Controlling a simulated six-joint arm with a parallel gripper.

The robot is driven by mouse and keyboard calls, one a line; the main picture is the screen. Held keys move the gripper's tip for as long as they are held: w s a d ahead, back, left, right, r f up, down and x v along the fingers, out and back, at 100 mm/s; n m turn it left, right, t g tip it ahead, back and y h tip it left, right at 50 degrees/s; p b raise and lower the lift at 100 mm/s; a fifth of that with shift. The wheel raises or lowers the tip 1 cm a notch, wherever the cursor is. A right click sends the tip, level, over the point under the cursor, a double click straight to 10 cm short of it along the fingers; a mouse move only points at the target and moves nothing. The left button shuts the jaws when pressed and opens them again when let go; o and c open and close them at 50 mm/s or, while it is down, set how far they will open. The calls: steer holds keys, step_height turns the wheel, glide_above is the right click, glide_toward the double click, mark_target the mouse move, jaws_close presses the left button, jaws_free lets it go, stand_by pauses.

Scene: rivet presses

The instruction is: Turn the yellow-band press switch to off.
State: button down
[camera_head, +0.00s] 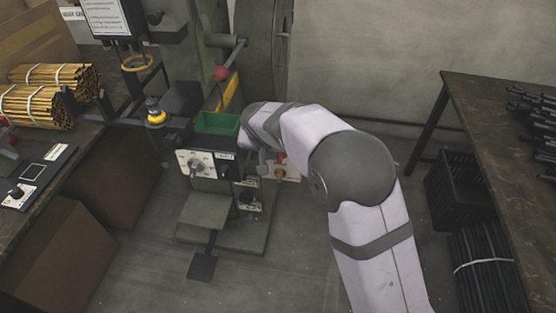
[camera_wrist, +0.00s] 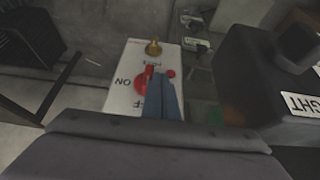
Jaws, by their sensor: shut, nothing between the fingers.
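The switch panel (camera_wrist: 132,70) is a white plate in the wrist view, with a red switch (camera_wrist: 143,84) and a brass fitting (camera_wrist: 153,48). "ON" reads upside down left of the switch; the lettering below it is partly hidden. My gripper (camera_wrist: 165,78) is shut and empty, its blue-grey fingers over the panel, right beside the red switch. A small red part shows right of the fingertips; I cannot tell whether it belongs to the switch, or whether the fingers touch it. In the head view the panel (camera_head: 292,172) is partly behind my arm. The press has a yellow band (camera_head: 230,93).
A black box (camera_wrist: 260,90) with a white label stands close on the right in the wrist view. In the head view, a green tray (camera_head: 217,123) and a white dial panel (camera_head: 195,163) are on the press. Benches flank both sides; open floor lies between.

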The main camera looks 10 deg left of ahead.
steer(key=shift+s+r+b, duration=0.2)
steer(key=shift+s+b, duration=0.2)
steer(key=shift+s, duration=0.55)
steer(key=shift+s+r+b, duration=0.15)
steer(key=shift+s+b, duration=0.2)
steer(key=shift+s, duration=0.55)
steer(key=s+d+f+n+g+h, duration=0.1)
steer(key=s+d+f+n+g, duration=0.35)
steer(key=s+f+n, duration=0.6)
steer(key=s+d+r+m+g, duration=0.25)
steer(key=s+d+m, duration=0.45)
steer(key=s+d, duration=0.95)
steer(key=w+d+r+m+t+y, duration=0.1)
steer(key=w+d+r+m, duration=0.1)
steer(key=d+r+m, duration=0.35)
step_height(320, 180, up, 19)
steer(key=d+n+p, duration=0.1)
steer(key=n+p, duration=0.1)
steer(key=p, duration=2)
steer(key=shift+s+r, duration=0.15)
steer(key=shift+s, duration=0.05)
